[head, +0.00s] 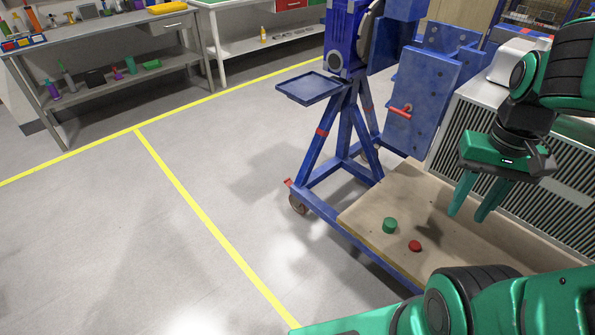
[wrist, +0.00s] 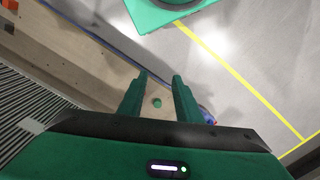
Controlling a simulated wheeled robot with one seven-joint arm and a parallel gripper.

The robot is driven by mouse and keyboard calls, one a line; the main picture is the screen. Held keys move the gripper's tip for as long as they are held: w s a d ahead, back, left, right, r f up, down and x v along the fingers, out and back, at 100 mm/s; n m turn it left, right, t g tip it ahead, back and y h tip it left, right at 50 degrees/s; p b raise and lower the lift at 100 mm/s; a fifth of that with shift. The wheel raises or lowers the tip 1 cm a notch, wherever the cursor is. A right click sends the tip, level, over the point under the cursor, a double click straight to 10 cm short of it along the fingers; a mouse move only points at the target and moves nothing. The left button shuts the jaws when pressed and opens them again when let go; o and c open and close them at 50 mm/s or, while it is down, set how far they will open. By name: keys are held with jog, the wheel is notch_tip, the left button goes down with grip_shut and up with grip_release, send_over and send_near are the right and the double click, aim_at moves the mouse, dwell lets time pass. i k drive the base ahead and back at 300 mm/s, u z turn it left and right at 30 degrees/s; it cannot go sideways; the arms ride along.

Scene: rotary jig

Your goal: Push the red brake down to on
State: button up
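The red brake (head: 288,183) is a small red tab above a caster wheel (head: 298,204) at the near left corner of the blue rotary jig (head: 345,125). It sticks out and looks slightly raised, but its exact setting is too small to tell. In the wrist view a tiny red spot (wrist: 214,123) beside blue metal, partly behind my gripper body, may be the same brake. My gripper (head: 466,217) is at the right, above the wooden deck and well away from the brake. Its two fingers point down, apart, with nothing between them; they also show in the wrist view (wrist: 160,77).
A green cylinder (head: 390,225) and a red disc (head: 415,246) sit on the wooden deck (head: 365,212). A red handle (head: 400,111) sticks out of the jig's blue plate. A ribbed white cabinet (head: 470,130) stands behind. The floor left of the caster is clear.

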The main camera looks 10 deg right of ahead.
aim_at(288, 181)
jog(key=k, duration=1.15)
jog(key=u, duration=0.8)
jog(key=i, duration=1)
jog(key=u, duration=0.5)
jog(key=i, duration=1.15)
jog(key=z, duration=0.95)
jog(key=i, duration=0.8)
jog(key=z, duration=0.65)
